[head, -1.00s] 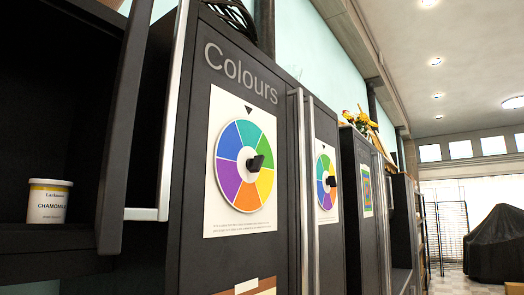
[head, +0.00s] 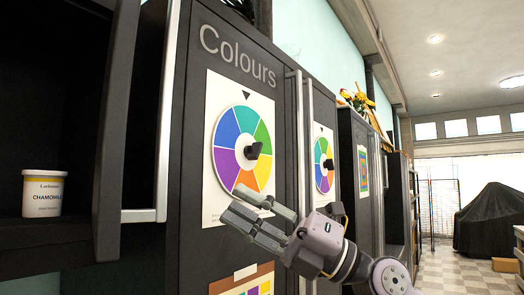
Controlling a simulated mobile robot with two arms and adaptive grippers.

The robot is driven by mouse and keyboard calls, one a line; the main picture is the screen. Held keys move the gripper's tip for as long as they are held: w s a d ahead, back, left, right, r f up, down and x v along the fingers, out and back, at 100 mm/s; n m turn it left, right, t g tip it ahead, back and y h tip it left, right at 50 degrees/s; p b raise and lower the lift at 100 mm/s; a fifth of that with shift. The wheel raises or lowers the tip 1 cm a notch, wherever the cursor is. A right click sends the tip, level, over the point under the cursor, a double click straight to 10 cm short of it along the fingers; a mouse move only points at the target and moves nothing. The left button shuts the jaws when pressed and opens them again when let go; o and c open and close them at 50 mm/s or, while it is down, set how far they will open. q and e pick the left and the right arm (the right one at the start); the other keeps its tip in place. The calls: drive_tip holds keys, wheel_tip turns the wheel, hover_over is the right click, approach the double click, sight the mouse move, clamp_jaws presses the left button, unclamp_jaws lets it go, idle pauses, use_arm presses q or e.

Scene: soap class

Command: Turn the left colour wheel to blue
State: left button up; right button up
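The left colour wheel (head: 225,131) is a disc of coloured wedges on a white sheet, on a dark cabinet door marked "Colours". A black triangle (head: 246,95) above it points down at the teal wedge. The blue wedge is at the upper left, just left of teal. A black knob (head: 254,150) sticks out from the wheel's centre. My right gripper (head: 249,208) is below the wheel, in front of the sheet's lower edge. Its fingers are apart with nothing between them, and it does not touch the knob. My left gripper is out of view.
A second, smaller-looking colour wheel (head: 323,165) is on the door to the right. Long metal handles (head: 299,130) stand out between the doors. A white chamomile tin (head: 42,194) stands on the shelf at left. A brown-framed colour chart (head: 262,274) hangs below.

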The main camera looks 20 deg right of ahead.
drive_tip(key=s+d+r+n+h, duration=0.2)
drive_tip(key=d+r+h, duration=0.1)
drive_tip(key=r+h, duration=0.15)
drive_tip(key=m+t+h, duration=0.3)
drive_tip(key=t+h, duration=0.2)
drive_tip(key=h, duration=0.2)
approach(260, 151)
drive_tip(key=shift+y, duration=0.25)
drive_tip(key=p+x, duration=0.6)
drive_tip(key=x, duration=0.3)
drive_tip(key=shift+w+f+p, duration=0.1)
drive_tip(key=shift+w+p, duration=0.15)
drive_tip(key=shift+p, duration=0.1)
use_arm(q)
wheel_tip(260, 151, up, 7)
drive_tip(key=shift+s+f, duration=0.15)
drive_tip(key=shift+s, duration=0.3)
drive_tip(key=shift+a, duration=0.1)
use_arm(e)
drive_tip(key=shift+c, duration=0.2)
clamp_jaws()
